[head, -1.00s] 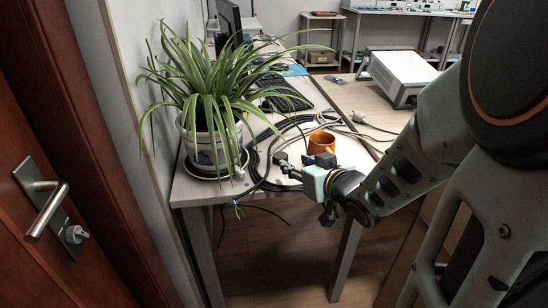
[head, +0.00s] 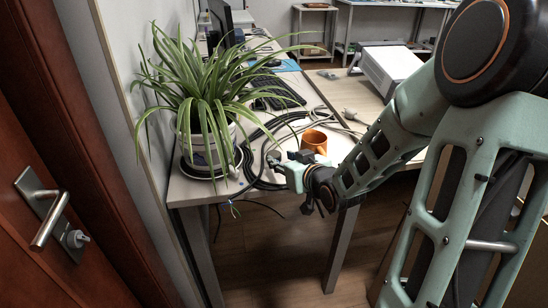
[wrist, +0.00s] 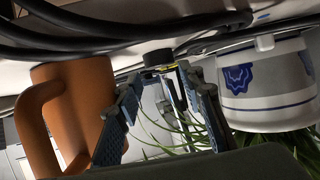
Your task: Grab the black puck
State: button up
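The black puck (wrist: 158,57) shows in the wrist view as a small dark disc on the pale table top, which appears at the top of this turned picture. My gripper (wrist: 158,84) is open, with one finger on each side of the puck's line; the puck appears just beyond or between the fingertips, and I see no clear contact. In the head view my gripper (head: 277,163) is low over the near part of the table, left of the orange mug. I cannot make out the puck there, as the fingers and cables crowd that spot.
The orange mug (head: 314,141) stands close to the gripper; it is large at left in the wrist view (wrist: 80,105). The potted plant (head: 206,150) stands left, its blue-patterned pot at right in the wrist view (wrist: 265,85). Black cables (head: 250,165) loop around the gripper.

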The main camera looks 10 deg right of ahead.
aim_at(275, 155)
jog(key=b+x, duration=0.1)
jog(key=x, duration=0.4)
jog(key=shift+r, duration=0.1)
jog(key=c, duration=0.8)
jog(key=shift+o, duration=0.2)
